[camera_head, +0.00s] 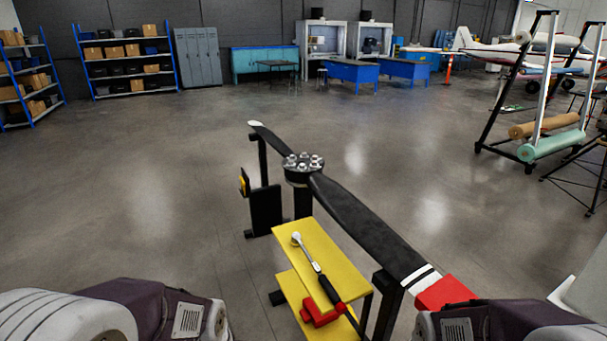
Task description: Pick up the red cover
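A red cover (445,292) sits at the near end of a black propeller (365,227), beside a white band, at the lower right of the head view. My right arm hides part of its lower right. Another red piece (318,314) lies on the lower yellow shelf, partly hidden by the upper shelf and a wrench handle; I cannot tell its full shape. The propeller's far tip is pale and bare. My arms show at the bottom left and bottom right corners. Neither gripper's fingers are in view.
The propeller hub (303,170) with several bolts stands on a black stand. The floor (130,200) at left is clear. A rack with rolls (545,130) stands at right.

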